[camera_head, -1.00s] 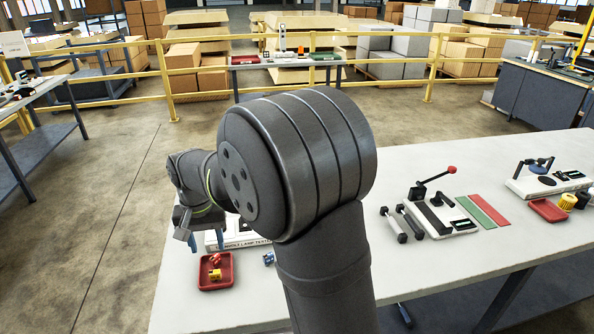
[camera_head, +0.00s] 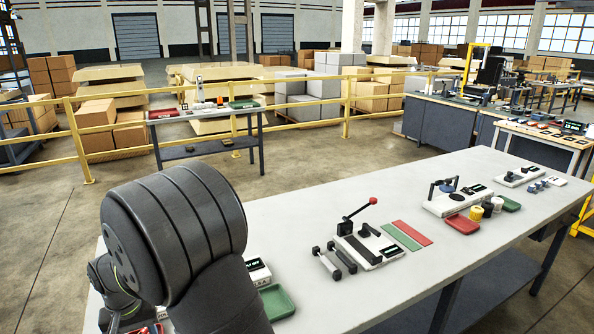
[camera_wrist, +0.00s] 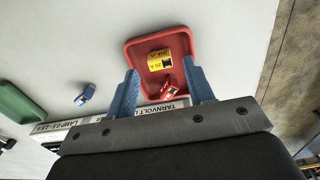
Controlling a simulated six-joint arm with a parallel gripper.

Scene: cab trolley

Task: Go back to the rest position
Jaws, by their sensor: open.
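My gripper (camera_wrist: 160,70) is open in the wrist view, its two blue fingers apart over the near part of a red tray (camera_wrist: 184,45). A yellow block (camera_wrist: 159,61) marked "20 A" lies in the tray beyond the fingertips. A smaller red piece (camera_wrist: 168,90) shows between the fingers; nothing appears gripped. In the head view my arm's large dark joint fills the lower left, and the gripper is mostly hidden or cut off at the bottom edge.
A blue piece (camera_wrist: 85,95) lies loose on the white table (camera_head: 300,210). Beside it are a labelled lamp device (camera_head: 258,272) and a green tray (camera_head: 277,302). A lever fixture (camera_head: 362,245) and another station (camera_head: 455,200) stand farther right. Yellow railing (camera_head: 300,107) runs behind.

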